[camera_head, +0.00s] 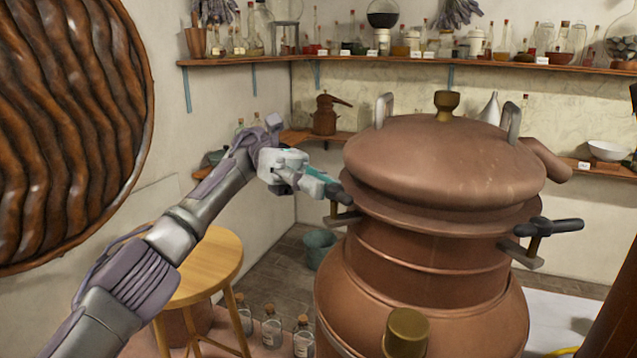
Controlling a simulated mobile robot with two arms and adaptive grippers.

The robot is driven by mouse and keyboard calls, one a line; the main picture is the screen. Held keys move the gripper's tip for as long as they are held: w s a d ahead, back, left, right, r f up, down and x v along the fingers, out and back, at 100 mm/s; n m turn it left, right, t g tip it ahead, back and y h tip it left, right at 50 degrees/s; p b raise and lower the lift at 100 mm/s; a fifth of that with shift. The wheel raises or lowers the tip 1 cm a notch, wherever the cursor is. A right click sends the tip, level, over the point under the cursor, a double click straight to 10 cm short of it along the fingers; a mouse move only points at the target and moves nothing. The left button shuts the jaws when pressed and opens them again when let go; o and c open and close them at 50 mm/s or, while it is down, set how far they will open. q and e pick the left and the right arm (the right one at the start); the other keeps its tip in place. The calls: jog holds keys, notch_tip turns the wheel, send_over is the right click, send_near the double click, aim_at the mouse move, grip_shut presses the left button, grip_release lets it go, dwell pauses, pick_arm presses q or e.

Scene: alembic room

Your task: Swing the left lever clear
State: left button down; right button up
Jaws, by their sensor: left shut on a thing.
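A large copper still (430,260) with a domed lid (440,165) stands right of centre. The left lever (343,216) is at the left side of the still, just under the lid's rim. My left gripper (335,190) comes in from the left and is shut on the left lever's dark handle; the fingers hide part of it. The right lever (552,228) has a dark handle sticking out to the right over a brass bracket, with nothing holding it. My right gripper is not in view.
A round wooden stool (205,265) stands below my left arm. Corked bottles (271,327) stand on the floor left of the still, and a green bucket (318,248) behind. Shelves of glassware (420,62) line the walls. A large ribbed brown disc (75,120) fills the upper left.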

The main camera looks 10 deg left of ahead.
pick_arm(q)
jog(key=c, duration=1.1)
grip_release()
jog(key=shift+c, duration=0.2)
